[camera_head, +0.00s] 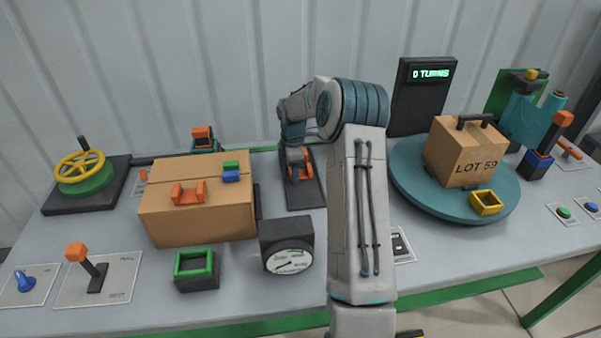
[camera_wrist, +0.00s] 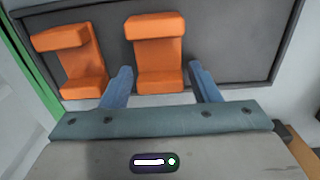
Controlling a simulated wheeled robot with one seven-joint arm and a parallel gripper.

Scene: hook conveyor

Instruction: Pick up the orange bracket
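An orange U-shaped bracket (camera_head: 188,193) sits on top of the cardboard box at left. My gripper (camera_head: 294,163) is away to its right, low over a dark plate behind the gauge. In the wrist view, my gripper (camera_wrist: 160,70) is open, its two blue-grey fingers spread. An orange block-like piece (camera_wrist: 156,52) on the dark plate shows between the fingers; I cannot tell whether they touch it. A second orange piece (camera_wrist: 78,62) is left of the left finger. Orange also shows at the plate in the head view, partly hidden by my gripper.
The cardboard box (camera_head: 200,226) also carries a green and a blue block. A gauge (camera_head: 287,245) stands in front of the dark plate (camera_head: 312,190). A teal turntable (camera_head: 412,180) with a labelled box is at right.

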